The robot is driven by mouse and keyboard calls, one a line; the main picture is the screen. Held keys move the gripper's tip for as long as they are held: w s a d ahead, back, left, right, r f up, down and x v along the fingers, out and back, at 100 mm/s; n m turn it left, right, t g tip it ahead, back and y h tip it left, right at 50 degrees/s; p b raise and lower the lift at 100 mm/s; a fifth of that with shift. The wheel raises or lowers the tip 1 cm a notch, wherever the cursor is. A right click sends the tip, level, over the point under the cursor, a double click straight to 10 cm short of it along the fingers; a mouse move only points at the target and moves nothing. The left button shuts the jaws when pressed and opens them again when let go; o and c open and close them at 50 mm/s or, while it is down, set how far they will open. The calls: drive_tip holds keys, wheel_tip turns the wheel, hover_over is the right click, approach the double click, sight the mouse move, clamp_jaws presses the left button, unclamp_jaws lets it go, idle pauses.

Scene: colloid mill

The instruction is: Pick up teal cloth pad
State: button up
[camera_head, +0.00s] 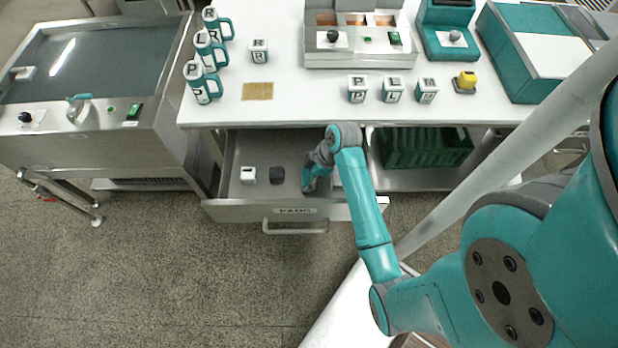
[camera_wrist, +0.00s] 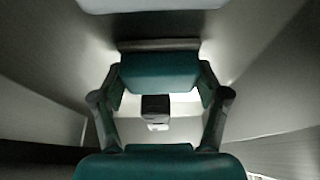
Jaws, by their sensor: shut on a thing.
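My gripper (camera_wrist: 163,84) is shut on the teal cloth pad (camera_wrist: 160,69), which sits between its two fingertips in the wrist view. In the head view my gripper (camera_head: 309,181) reaches down into the open drawer (camera_head: 297,211), right of a dark pad (camera_head: 277,175). I cannot make out the held pad there, as the gripper and arm cover it. The dark pad (camera_wrist: 155,105) and a white pad (camera_wrist: 158,127) show beyond the fingers in the wrist view. Whether the teal pad touches the drawer floor is unclear.
The white pad (camera_head: 248,175) lies at the drawer's left. The white worktop (camera_head: 290,108) overhangs the drawer's back and holds mugs, lettered canisters and machines. A green crate (camera_head: 425,148) stands on a shelf to the right. The floor in front is clear at left.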

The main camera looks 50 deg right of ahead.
sight(309, 176)
drive_tip(key=shift+c, duration=0.2)
wheel_tip(309, 176, up, 10)
idle(0.7)
